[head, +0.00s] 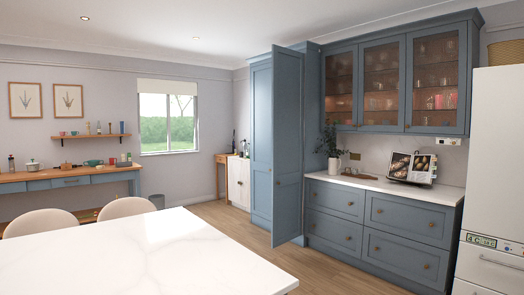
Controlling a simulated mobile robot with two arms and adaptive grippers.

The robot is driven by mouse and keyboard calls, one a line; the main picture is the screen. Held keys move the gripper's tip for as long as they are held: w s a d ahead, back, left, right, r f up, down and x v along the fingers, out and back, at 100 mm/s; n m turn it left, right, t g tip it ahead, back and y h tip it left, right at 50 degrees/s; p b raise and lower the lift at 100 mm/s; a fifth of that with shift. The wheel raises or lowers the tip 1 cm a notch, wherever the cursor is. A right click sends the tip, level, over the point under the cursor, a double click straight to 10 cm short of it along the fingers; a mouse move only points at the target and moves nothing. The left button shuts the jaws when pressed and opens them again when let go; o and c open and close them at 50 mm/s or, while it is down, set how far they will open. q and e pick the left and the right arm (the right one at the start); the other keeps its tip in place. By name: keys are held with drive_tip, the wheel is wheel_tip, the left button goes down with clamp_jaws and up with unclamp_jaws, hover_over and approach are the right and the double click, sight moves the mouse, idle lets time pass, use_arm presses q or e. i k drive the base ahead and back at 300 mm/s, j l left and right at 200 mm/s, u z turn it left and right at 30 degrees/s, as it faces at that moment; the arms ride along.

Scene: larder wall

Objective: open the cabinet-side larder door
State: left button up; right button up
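The larder is a tall blue cupboard in the middle of the head view, at the left end of the blue cabinets. Its cabinet-side door (288,140) stands swung out into the room, its panelled outer face toward me and its hinge edge on the right. The other larder door (261,140), on the left, looks shut. The larder's inside is hidden behind the swung-out door. Neither of my grippers shows in this view, and nothing is seen touching the doors.
A white table (150,255) fills the lower left, with two pale chairs (125,207) behind it. Blue drawers (405,215) under a white worktop stand right of the larder. A white fridge (495,170) is at the far right. Wooden floor (325,270) is clear between table and drawers.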

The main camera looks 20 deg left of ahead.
sight(261, 75)
drive_tip(key=i+j+z, duration=0.15)
drive_tip(key=i+z, duration=0.25)
drive_tip(key=i, duration=0.65)
drive_tip(key=i+z, duration=0.45)
drive_tip(key=i, duration=1.3)
drive_tip(key=i+j+u, duration=0.15)
drive_tip(key=i+u, duration=0.5)
drive_tip(key=u, duration=0.15)
drive_tip(key=i+u, duration=0.35)
drive_tip(key=i+l+u, duration=0.25)
drive_tip(key=u, duration=0.15)
drive_tip(key=i+j+u, duration=0.25)
drive_tip(key=i+u, duration=0.15)
drive_tip(key=i, duration=0.2)
drive_tip(key=i+u, duration=0.35)
drive_tip(key=i, duration=0.2)
drive_tip(key=i+l+u, duration=0.1)
drive_tip(key=i+u, duration=0.3)
drive_tip(key=i, duration=0.2)
drive_tip(key=i+j+z, duration=0.1)
drive_tip(key=i, duration=2.5)
drive_tip(key=i+z, duration=0.3)
drive_tip(key=i, duration=0.2)
drive_tip(key=i+j+z, duration=0.1)
drive_tip(key=i+z, duration=0.15)
drive_tip(key=i, duration=0.3)
drive_tip(key=i+j+z, duration=0.3)
drive_tip(key=i, duration=0.2)
drive_tip(key=l, duration=0.1)
